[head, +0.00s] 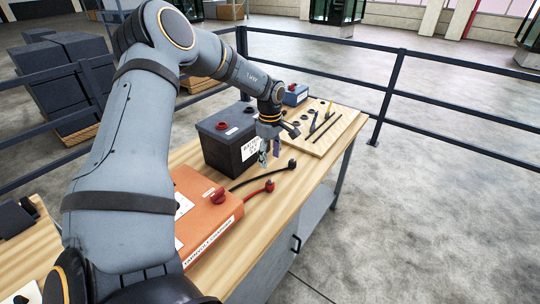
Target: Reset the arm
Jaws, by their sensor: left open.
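My left arm comes in from the left and reaches over the wooden workbench (255,235). My left gripper (270,160) is at its far end, pointing down beside the right side of the black battery (222,150). The gripper is small in the picture, with its jaws open, and I see nothing held between them. I cannot tell whether it touches the battery. My right gripper is not in view.
An orange box (205,222) with a red knob lies nearer on the bench. A wooden tool board (335,128) and a blue box (295,94) stand at the far end. Dark railings (388,92) run behind; open floor lies right.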

